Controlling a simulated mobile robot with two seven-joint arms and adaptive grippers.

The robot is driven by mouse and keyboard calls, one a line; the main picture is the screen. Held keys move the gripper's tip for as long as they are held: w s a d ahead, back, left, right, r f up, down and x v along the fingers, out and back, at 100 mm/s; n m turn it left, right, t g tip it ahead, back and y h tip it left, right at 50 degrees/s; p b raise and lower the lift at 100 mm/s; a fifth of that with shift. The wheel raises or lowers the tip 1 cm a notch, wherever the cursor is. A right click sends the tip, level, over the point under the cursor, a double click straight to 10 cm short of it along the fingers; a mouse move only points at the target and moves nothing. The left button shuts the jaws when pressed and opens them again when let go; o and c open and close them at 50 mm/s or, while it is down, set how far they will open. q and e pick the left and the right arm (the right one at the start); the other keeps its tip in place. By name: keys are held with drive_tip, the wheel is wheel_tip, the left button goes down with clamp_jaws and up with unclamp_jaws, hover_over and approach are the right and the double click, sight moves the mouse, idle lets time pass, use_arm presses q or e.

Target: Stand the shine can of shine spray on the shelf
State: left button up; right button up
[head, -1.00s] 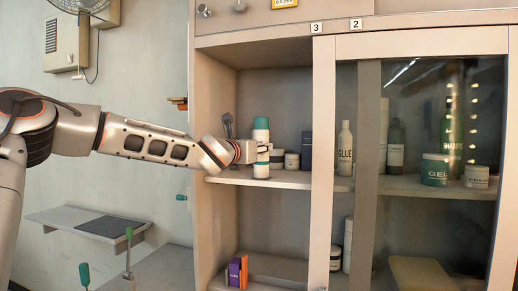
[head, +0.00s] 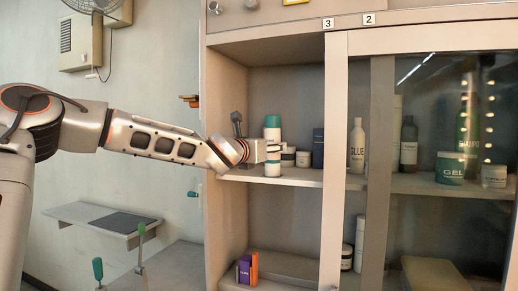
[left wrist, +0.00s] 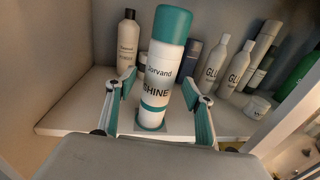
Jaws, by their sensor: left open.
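The shine can (left wrist: 159,72), white with a teal cap and teal bands, stands upright at the front of the cabinet's upper shelf (left wrist: 85,105). It also shows in the head view (head: 272,135), partly covered by my gripper. My left gripper (left wrist: 160,100) is open, with one finger on each side of the can. Gaps show between the fingers and the can in the left wrist view. In the head view, my left gripper (head: 268,150) reaches into the open left bay. My right gripper is not in view.
Several jars and a dark blue box (head: 318,148) stand behind and right of the can. A glue bottle (head: 357,146) is further right. A sliding glass door (head: 440,150) covers the right bay. The cabinet's left side wall (head: 225,120) is close to my gripper.

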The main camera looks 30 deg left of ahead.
use_arm(q)
drive_tip(key=s+d, duration=0.1)
drive_tip(key=s, duration=0.9)
drive_tip(key=shift+s, duration=0.4)
